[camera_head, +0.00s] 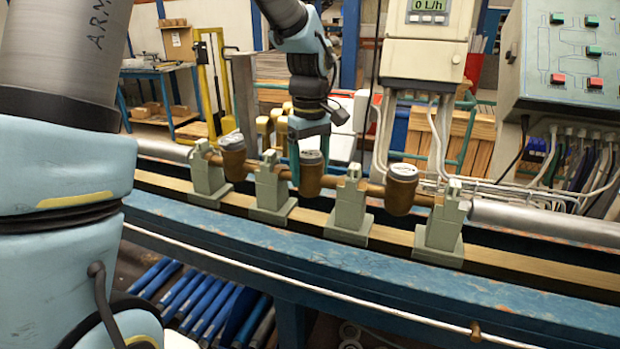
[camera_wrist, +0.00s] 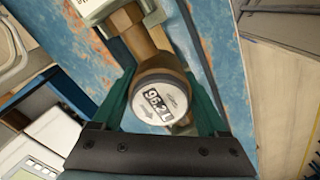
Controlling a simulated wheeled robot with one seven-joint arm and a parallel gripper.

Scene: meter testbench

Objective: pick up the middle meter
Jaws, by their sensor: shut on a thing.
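Three brass meters with pale round tops sit in a row between grey-green supports on the blue bench. The middle meter (camera_head: 310,174) is at the centre of the head view, in line between two supports. In the wrist view the middle meter (camera_wrist: 162,98) shows its round dial reading 96.2 and an arrow. My gripper (camera_head: 308,150) comes down from above at the middle meter. Its green fingers (camera_wrist: 160,100) are on both sides of the meter body, shut on it. The left meter (camera_head: 232,157) and the right meter (camera_head: 401,189) stand apart from my gripper.
Grey-green supports (camera_head: 272,188) stand close on either side of the meter. A blue bench (camera_head: 290,254) runs along the front. A grey control box (camera_head: 570,60) and a display unit (camera_head: 428,45) with cables stand behind on the right.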

